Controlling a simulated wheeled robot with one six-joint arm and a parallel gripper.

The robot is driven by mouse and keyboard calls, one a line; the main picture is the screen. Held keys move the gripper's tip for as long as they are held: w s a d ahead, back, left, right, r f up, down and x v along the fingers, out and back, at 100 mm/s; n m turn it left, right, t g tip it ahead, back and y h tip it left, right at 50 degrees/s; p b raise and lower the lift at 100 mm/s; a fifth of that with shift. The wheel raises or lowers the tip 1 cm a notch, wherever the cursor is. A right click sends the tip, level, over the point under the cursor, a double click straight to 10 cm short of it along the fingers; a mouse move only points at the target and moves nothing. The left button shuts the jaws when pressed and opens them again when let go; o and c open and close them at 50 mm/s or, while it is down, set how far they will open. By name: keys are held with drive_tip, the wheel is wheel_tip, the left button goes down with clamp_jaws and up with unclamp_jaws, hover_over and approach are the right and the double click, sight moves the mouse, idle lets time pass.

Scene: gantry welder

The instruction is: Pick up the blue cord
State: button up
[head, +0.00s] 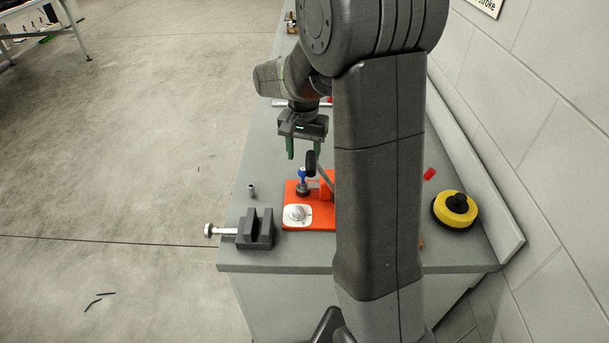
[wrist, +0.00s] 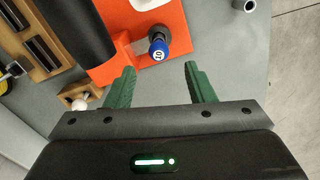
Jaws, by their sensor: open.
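No blue cord can be made out in either view; my arm hides part of the bench. The only blue thing I see is a small blue knob-like piece (head: 302,172) on an orange fixture (head: 293,190). In the wrist view this blue piece (wrist: 157,46) carries a white label that seems to read 10, and stands on the orange fixture (wrist: 120,70). My gripper (head: 304,152) is open and empty above the bench, over the fixture's far side. In the wrist view its green fingers (wrist: 160,70) are apart, with the blue piece beyond their tips.
A dark vise (head: 256,230) and a small metal cylinder (head: 252,191) stand left of the fixture. A black handle (wrist: 78,30) rises by the fixture. A yellow and black disc (head: 455,209) and a red piece (head: 429,174) lie right. Wooden slotted blocks (wrist: 38,45) show in the wrist view.

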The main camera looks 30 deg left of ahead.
sight(303, 169)
drive_tip(key=f, duration=0.6)
drive_tip(key=shift+s+d+f+p, duration=0.1)
drive_tip(key=shift+s+f+p, duration=0.15)
drive_tip(key=shift+s+p, duration=0.15)
clamp_jaws()
